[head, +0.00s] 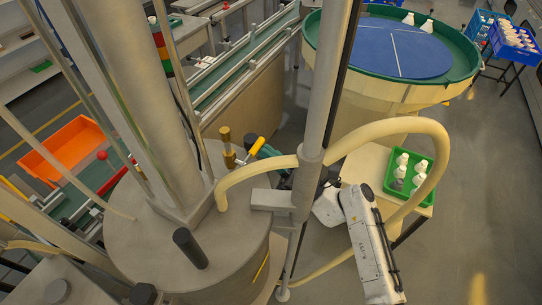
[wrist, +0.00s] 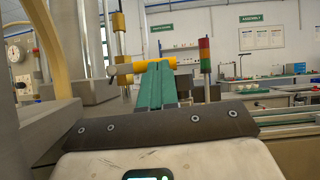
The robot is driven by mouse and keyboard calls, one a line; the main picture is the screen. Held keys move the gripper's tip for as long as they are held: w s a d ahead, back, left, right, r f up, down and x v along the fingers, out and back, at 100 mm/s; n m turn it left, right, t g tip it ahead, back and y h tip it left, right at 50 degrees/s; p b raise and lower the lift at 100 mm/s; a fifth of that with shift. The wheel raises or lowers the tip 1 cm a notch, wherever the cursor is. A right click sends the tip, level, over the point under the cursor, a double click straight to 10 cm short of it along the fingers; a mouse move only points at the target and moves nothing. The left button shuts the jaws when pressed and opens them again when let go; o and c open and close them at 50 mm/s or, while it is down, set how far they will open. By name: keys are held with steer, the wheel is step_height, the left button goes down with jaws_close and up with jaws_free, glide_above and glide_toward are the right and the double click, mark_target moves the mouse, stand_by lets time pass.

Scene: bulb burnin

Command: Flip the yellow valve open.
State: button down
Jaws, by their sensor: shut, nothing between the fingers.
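The yellow valve handle (head: 256,146) sits beside the brass fitting (head: 227,147) at the rim of the grey drum top. In the wrist view the yellow handle (wrist: 128,69) lies roughly level across the tips of my gripper (wrist: 158,66), with the brass post (wrist: 118,38) rising behind on the left. My gripper's teal fingers are together, with nothing between them. In the head view my gripper (head: 266,152) is right at the handle's right side, partly hidden by the grey column and the hose. I cannot tell whether the fingertips touch the handle.
A thick beige hose (head: 432,150) loops around my arm. A grey vertical column (head: 318,120) stands close to it. A green tray (head: 424,196) of bottles is to the right, a round blue table (head: 385,50) behind. An orange bin (head: 62,150) lies at left.

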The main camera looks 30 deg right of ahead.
steer(key=shift+r+n+g+y+b, duration=0.3)
steer(key=shift+n+g+y, duration=0.15)
steer(key=shift+n, duration=0.35)
step_height(320, 180, up, 7)
steer(key=s+a+n+g+y, duration=0.1)
steer(key=a+n+g+y, duration=0.1)
steer(key=n+g, duration=0.8)
steer(key=n+y, duration=0.1)
steer(key=n, duration=0.5)
steer(key=shift+s+f+n+b, duration=0.15)
steer(key=shift+n+b, duration=0.15)
steer(key=shift+d+f+g, duration=0.1)
steer(key=shift+g, duration=0.15)
